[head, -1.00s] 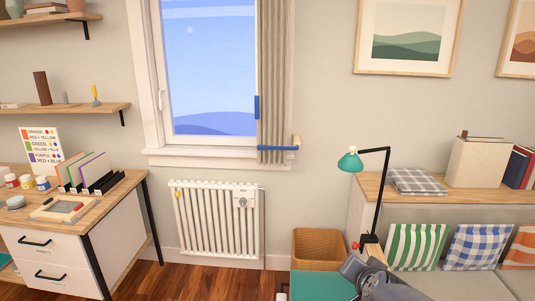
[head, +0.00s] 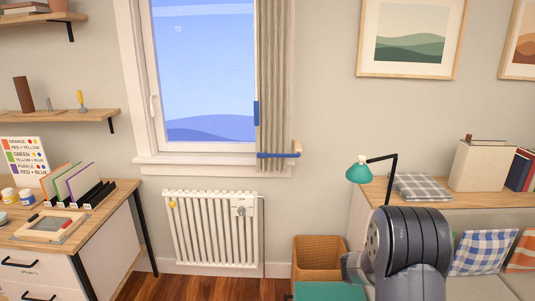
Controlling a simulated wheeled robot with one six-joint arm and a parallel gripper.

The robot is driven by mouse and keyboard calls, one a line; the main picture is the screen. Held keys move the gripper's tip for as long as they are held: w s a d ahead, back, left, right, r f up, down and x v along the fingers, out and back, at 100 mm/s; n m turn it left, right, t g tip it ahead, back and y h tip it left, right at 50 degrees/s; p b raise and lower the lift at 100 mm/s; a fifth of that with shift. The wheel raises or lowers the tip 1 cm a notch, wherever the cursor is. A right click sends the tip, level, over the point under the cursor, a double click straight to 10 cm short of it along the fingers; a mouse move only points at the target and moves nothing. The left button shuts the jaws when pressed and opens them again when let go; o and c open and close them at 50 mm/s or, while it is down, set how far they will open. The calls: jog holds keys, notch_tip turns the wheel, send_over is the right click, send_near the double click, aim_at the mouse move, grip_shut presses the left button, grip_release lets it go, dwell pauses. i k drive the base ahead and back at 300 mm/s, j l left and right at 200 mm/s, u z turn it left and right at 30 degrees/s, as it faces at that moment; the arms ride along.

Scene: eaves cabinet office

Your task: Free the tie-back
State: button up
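The blue tie-back (head: 279,155) is a band across the lower part of the grey-beige curtain (head: 274,90), at the right side of the window. Its right end meets a pale wooden peg (head: 297,146) on the wall beside the window frame. A second, upright blue patch (head: 256,112) shows at the curtain's left edge. A dark grey part of my arm stands at the lower right, well below and right of the tie-back. My gripper's fingers are not in view.
A white radiator (head: 212,230) is under the window. A wicker basket (head: 318,258) stands right of it. A teal lamp (head: 358,171) and a shelf top (head: 455,204) are at the right. A desk (head: 90,222) with cards and jars is at the left. Wall space right of the peg is clear.

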aim_at(260, 155)
jog(key=i+j, duration=0.8)
jog(key=j, duration=0.2)
jog(key=i+j, duration=0.4)
jog(key=j, duration=0.15)
jog(key=i+j+z, duration=0.1)
jog(key=i+j, duration=0.25)
jog(key=j, duration=0.15)
jog(key=i+j, duration=0.75)
jog(key=j, duration=0.3)
